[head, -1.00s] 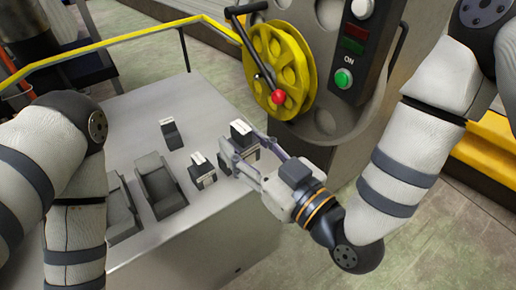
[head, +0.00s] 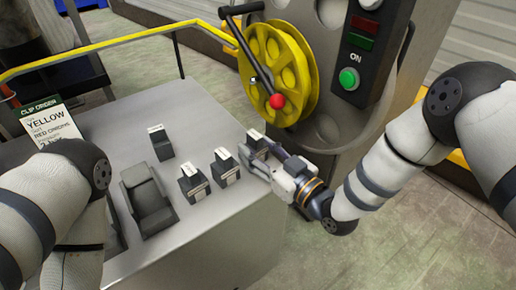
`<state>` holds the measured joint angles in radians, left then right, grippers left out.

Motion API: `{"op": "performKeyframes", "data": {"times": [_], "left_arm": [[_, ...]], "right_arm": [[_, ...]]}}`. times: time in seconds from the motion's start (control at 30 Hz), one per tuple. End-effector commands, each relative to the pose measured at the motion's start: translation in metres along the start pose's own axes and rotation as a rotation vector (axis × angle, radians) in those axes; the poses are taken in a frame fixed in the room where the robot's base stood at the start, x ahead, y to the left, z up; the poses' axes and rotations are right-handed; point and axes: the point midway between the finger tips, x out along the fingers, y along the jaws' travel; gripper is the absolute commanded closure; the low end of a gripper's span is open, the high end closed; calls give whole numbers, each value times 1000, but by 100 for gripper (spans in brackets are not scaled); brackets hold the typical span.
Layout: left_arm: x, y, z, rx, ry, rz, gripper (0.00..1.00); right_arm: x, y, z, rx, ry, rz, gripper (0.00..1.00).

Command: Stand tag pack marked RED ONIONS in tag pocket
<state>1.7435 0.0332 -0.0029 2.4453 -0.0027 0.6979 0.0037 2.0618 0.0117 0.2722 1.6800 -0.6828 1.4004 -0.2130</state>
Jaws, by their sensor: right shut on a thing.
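My right gripper (head: 268,163) is shut on a dark pack with a pale top label (head: 256,139), near the table's right edge. Whether that pack touches the table is hard to tell. Two similar dark packs with white labels stand to its left, a near one (head: 193,187) and a middle one (head: 225,168). Another dark pack (head: 161,146) stands farther back. The label words are too small to read, so I cannot tell which is RED ONIONS. A dark grey open pocket (head: 148,203) sits empty at the front left. A second pocket is mostly hidden by my left arm. My left gripper is not in view.
An order card (head: 50,128) reading YELLOW and RED ONIONS stands at the back left. A machine with a yellow reel (head: 283,68) and red-knobbed crank rises behind the held pack. A yellow rail (head: 110,50) runs along the back. The grey table (head: 225,220) is clear at the front.

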Motion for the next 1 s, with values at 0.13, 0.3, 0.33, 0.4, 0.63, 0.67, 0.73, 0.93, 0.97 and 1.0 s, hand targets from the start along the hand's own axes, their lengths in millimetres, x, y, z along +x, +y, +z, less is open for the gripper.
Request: {"op": "performKeyframes", "data": {"times": [0.13, 0.3, 0.33, 0.4, 0.63, 0.67, 0.73, 0.93, 0.97, 1.0], "left_arm": [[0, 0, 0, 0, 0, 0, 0], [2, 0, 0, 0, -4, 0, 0], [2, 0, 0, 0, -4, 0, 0], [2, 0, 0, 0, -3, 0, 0], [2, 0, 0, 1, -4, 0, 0], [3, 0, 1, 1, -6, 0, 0], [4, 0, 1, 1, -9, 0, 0], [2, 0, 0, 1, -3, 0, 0], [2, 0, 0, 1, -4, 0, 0], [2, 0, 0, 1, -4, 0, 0]], "right_arm": [[0, 0, -1, -1, 1, 0, 88], [0, 0, 3, -1, 0, 0, 50], [0, 0, 3, -1, 1, 0, 43], [0, 0, 3, -1, 1, 0, 39], [0, 0, 3, -1, 1, 0, 39], [0, 0, 3, 0, 1, 0, 39], [-2, 0, 4, 0, -1, 0, 39], [-40, 1, 6, 1, -3, 2, 39], [-48, 1, 7, 1, -3, 3, 39], [-59, 1, 8, 2, -3, 2, 39]]}}
